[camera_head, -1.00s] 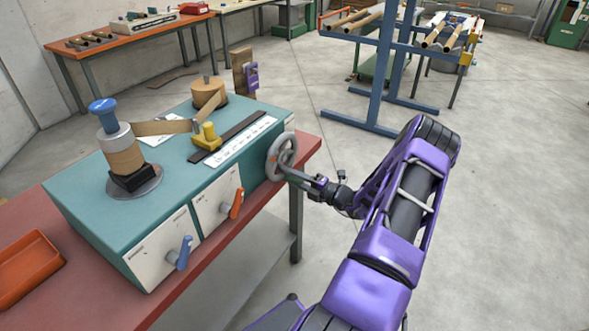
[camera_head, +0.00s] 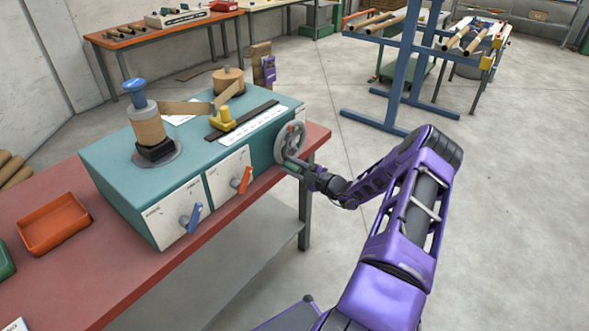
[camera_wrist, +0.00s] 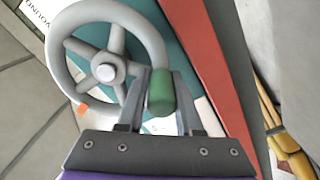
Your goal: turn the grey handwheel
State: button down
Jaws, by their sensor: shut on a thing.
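The grey handwheel (camera_head: 290,142) is on the right end of the teal winder (camera_head: 215,138). In the wrist view the handwheel (camera_wrist: 100,52) shows its spokes, a pale hub and a green handle (camera_wrist: 160,92) at its lower right rim. My gripper (camera_head: 297,165) is at the lower part of the wheel. In the wrist view its two fingers (camera_wrist: 160,108) are on either side of the green handle, shut on it. An orange mark (camera_wrist: 82,109) shows at the wheel's lower left edge.
The winder stands on a red bench (camera_head: 110,240) with an orange tray (camera_head: 53,222) at left. An orange lever (camera_head: 242,180) and a blue lever (camera_head: 191,218) stick out from the winder's front. A blue rack (camera_head: 388,90) stands behind; floor to the right is clear.

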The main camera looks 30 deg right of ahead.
jog(key=shift+s+a+f, duration=0.25)
jog(key=shift+a+f, duration=0.05)
jog(key=c, duration=0.7)
grip_release()
jog(key=shift+r, duration=0.1)
jog(key=shift+o, duration=0.4)
jog(key=shift+w+d+r, duration=0.1)
jog(key=shift+r, duration=0.05)
jog(key=v, duration=1.7)
jog(key=shift+s, duration=0.2)
